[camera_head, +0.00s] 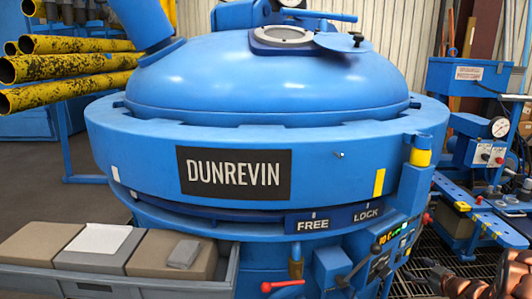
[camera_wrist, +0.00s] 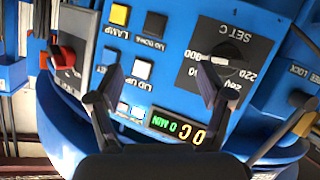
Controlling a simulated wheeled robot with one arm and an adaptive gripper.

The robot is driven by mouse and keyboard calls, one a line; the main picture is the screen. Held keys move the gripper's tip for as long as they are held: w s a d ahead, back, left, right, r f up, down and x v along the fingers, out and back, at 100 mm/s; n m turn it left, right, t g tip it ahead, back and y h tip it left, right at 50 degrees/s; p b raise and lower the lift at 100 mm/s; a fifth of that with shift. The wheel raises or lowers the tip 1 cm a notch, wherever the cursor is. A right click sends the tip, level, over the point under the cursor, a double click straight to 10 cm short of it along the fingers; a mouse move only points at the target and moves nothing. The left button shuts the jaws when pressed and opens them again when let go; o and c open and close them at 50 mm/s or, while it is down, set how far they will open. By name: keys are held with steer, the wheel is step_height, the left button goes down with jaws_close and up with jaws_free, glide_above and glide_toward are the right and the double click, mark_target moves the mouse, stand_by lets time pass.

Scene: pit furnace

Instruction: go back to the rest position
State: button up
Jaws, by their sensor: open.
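My gripper (camera_wrist: 160,75) is open in the wrist view, with its two dark fingers spread and nothing between them. It faces the furnace control panel (camera_wrist: 178,70), which appears upside down. A dial marked SET C (camera_wrist: 222,58) is behind the right finger, and a lit display (camera_wrist: 178,127) reads zero for C and MIN. I cannot tell whether the fingers touch the panel. In the head view, the blue pit furnace (camera_head: 130,130) has its domed lid (camera_head: 260,85) down, and the panel (camera_head: 385,255) is at its lower right.
A grey tray (camera_head: 110,285) with several blocks stands at the lower left. Yellow pipes (camera_head: 75,75) stick out at the upper left. A blue stand with a gauge (camera_head: 498,127) is at the right. A red-tipped lever (camera_head: 283,284) projects at the front.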

step_height(320, 180, up, 8)
steer(key=m+g+h, duration=0.3)
steer(key=g+h, duration=0.1)
steer(key=h, duration=0.2)
steer(key=s+a+r+m+g+h, duration=0.1)
steer(key=s+a+r+m+g, duration=0.1)
steer(key=s+a+r, duration=0.35)
steer(key=s+a+r+m+g+y, duration=0.1)
steer(key=s+a+g+y, duration=0.3)
steer(key=s+a, duration=1.35)
steer(key=s+a+r+g+y, duration=0.1)
steer(key=s+a+g, duration=0.5)
steer(key=s+a, duration=1.2)
steer(key=s+d+r+p, duration=0.1)
steer(key=s+r+p, duration=0.1)
steer(key=r+p, duration=0.8)
steer(key=s+d+r+p, duration=0.2)
steer(key=r+p, duration=0.9)
steer(key=shift+r+t, duration=0.3)
steer(key=shift+r, duration=0.05)
